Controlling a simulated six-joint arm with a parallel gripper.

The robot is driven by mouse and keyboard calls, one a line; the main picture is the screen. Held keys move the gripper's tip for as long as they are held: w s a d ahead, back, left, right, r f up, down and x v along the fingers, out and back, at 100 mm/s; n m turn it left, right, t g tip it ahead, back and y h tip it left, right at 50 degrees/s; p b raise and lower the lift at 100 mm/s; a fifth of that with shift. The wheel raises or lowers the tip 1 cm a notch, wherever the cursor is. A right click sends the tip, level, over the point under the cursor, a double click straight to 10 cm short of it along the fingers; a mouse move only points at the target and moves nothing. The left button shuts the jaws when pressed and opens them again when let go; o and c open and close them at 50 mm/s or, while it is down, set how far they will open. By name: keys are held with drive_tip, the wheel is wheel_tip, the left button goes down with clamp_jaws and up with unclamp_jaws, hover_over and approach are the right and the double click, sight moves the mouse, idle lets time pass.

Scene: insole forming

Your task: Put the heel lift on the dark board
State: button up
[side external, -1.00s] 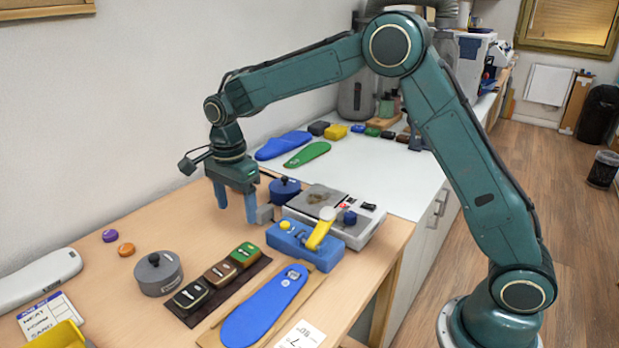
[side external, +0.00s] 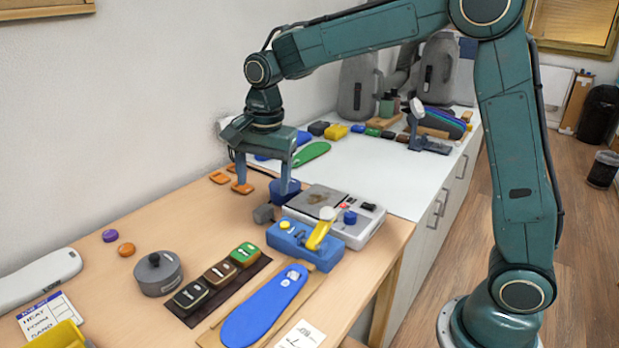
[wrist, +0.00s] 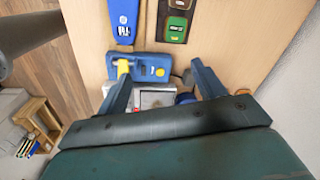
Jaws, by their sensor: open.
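A small grey block (side external: 264,214), which may be the heel lift, lies on the wooden table left of the grey machine. The dark board (side external: 229,290) lies near the front, bearing a black, a brown and a green block in a row. My gripper (side external: 263,188) is open and empty, pointing down behind the grey block. In the wrist view, my gripper's two fingers (wrist: 162,66) are spread apart, with the grey block (wrist: 188,77) near the right fingertip. The board's green-block end shows at the top of that view.
A round blue-topped pot (side external: 285,190) stands by the right finger. A blue box with a yellow lever (side external: 295,243) and a grey machine (side external: 340,212) stand to the right. A blue insole (side external: 262,308) lies right of the board, a grey round pot (side external: 158,273) left of it.

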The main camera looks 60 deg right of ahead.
drive_tip(key=s+d+r+n+t, duration=0.1)
drive_tip(key=s+d+r+n, duration=0.15)
drive_tip(key=s, duration=0.45)
drive_tip(key=s+d+r+n+t, duration=0.1)
drive_tip(key=s+r+n, duration=0.3)
drive_tip(key=s, duration=0.2)
drive_tip(key=s+d+f+n+t, duration=0.1)
drive_tip(key=s+n, duration=0.6)
drive_tip(key=s, duration=0.7)
drive_tip(key=shift+d+f+n+t, duration=0.35)
drive_tip(key=shift+f+t, duration=0.3)
drive_tip(key=shift+t, duration=0.05)
